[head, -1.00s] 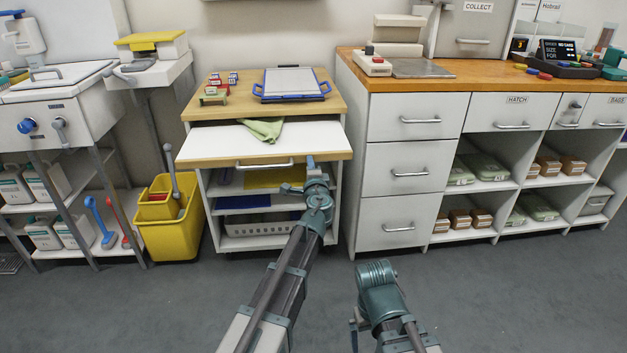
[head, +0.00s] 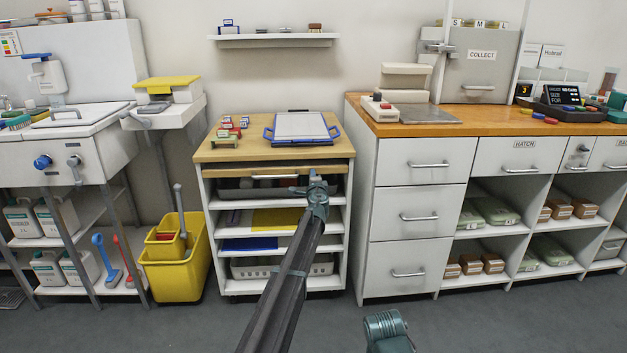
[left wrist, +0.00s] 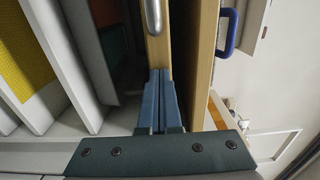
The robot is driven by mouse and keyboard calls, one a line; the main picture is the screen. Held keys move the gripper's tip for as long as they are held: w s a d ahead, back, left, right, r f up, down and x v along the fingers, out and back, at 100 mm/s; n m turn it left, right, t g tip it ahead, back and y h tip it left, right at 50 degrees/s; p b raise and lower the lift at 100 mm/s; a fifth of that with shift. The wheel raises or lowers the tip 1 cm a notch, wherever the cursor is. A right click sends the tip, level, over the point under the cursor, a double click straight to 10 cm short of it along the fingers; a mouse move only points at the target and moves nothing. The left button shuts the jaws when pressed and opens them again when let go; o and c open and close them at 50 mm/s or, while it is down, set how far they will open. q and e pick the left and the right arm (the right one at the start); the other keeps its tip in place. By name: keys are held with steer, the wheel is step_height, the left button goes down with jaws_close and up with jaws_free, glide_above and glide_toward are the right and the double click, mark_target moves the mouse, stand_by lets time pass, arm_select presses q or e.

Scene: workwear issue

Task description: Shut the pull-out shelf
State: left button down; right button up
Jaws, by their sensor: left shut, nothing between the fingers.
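The pull-out shelf (head: 225,172) is a wood-edged board under the worktop of the white cart (head: 203,225). Its front edge sits close under the worktop edge, and its white top is hidden. A metal handle (head: 275,177) is on its front; the handle also shows in the left wrist view (left wrist: 154,15). My left gripper (head: 312,178) is at the right part of the shelf front. In the left wrist view its fingers (left wrist: 160,98) are together, empty, with tips at the shelf's front edge; contact looks likely. My right gripper is not in view; only part of my right arm shows.
A clipboard-like tray (head: 301,128) and small stamps (head: 228,130) are on the worktop. A yellow bucket (head: 177,265) stands left of the cart, a drawer cabinet (head: 415,215) to the right. Lower cart shelves hold a grey tray, coloured sheets and a white basket (head: 255,268).

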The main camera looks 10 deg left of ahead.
arm_select(q)
steer(key=shift+w+a+r, duration=0.1)
steer(key=shift+w+a, duration=0.1)
steer(key=shift+w, duration=0.35)
steer(key=shift+s, duration=0.1)
steer(key=v, duration=1.5)
steer(key=s+d+f+n+g+y, duration=0.1)
steer(key=s+f+n+g, duration=0.4)
steer(key=s, duration=0.6)
steer(key=s+d+f+n+g, duration=0.1)
steer(key=s+f+n+g, duration=0.3)
steer(key=s+f, duration=0.55)
steer(key=s+d+f+n+g+h, duration=0.1)
steer(key=s+d+f+g+h, duration=0.15)
steer(key=s, duration=0.65)
steer(key=s+d+f+g+h, duration=0.1)
steer(key=s+d+f+g, duration=0.2)
steer(key=s, duration=0.7)
steer(key=s+d+f+n+g+h, duration=0.1)
steer(key=s+d+f+g, duration=0.15)
steer(key=s+d, duration=0.45)
step_height(320, 180, up, 38)
steer(key=s+a+p, duration=0.1)
steer(key=a+p, duration=0.1)
steer(key=p, duration=3.5)
steer(key=shift+s+g, duration=0.3)
steer(key=shift+s, duration=0.1)
